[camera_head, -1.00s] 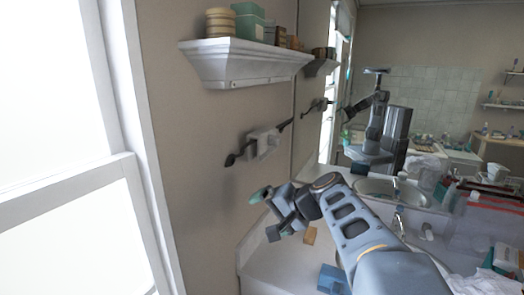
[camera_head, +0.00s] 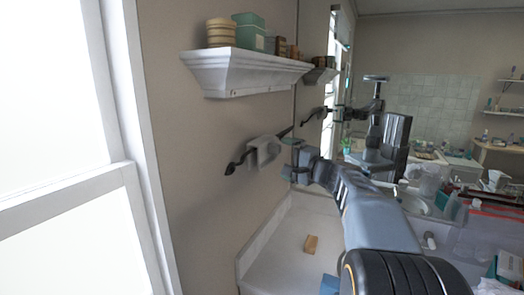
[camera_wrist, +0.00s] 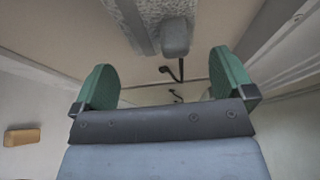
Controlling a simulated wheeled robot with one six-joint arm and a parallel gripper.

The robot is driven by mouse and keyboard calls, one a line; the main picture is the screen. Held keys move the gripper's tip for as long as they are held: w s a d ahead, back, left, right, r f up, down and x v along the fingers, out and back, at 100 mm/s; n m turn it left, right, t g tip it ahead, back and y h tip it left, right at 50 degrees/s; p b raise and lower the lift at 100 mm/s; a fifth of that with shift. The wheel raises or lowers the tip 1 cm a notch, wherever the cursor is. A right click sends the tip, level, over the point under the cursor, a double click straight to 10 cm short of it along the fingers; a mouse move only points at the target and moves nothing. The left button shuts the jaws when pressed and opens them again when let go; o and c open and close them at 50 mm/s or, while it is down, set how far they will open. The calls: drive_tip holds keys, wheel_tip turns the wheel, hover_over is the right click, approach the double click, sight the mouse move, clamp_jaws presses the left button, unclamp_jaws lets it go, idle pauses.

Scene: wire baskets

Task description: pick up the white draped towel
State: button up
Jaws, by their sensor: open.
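A small pale grey-white draped piece (camera_head: 268,150), which looks like the towel, hangs on a dark hooked rail (camera_head: 232,168) on the beige wall. My gripper (camera_head: 291,157) is just right of it in the head view, with its green fingertips apart and nothing between them. In the wrist view, my open gripper (camera_wrist: 165,82) has one green finger at each side. A pale, rough-textured strip (camera_wrist: 148,22), probably the towel, shows at the top beyond the fingertips. A dark hook (camera_wrist: 172,72) shows in the gap. Contact with the towel is not visible.
A white wall shelf (camera_head: 245,70) with round boxes and a green box (camera_head: 250,32) is above the rail.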

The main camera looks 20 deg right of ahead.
sight(275, 153)
drive_tip(key=p+x, duration=0.2)
drive_tip(key=x, duration=0.2)
drive_tip(key=shift+w+a, duration=0.1)
drive_tip(key=shift+a, duration=0.05)
drive_tip(key=shift+w+a, duration=0.25)
drive_tip(key=shift+w, duration=0.4)
drive_tip(key=c, duration=0.6)
drive_tip(key=shift+c, duration=0.3)
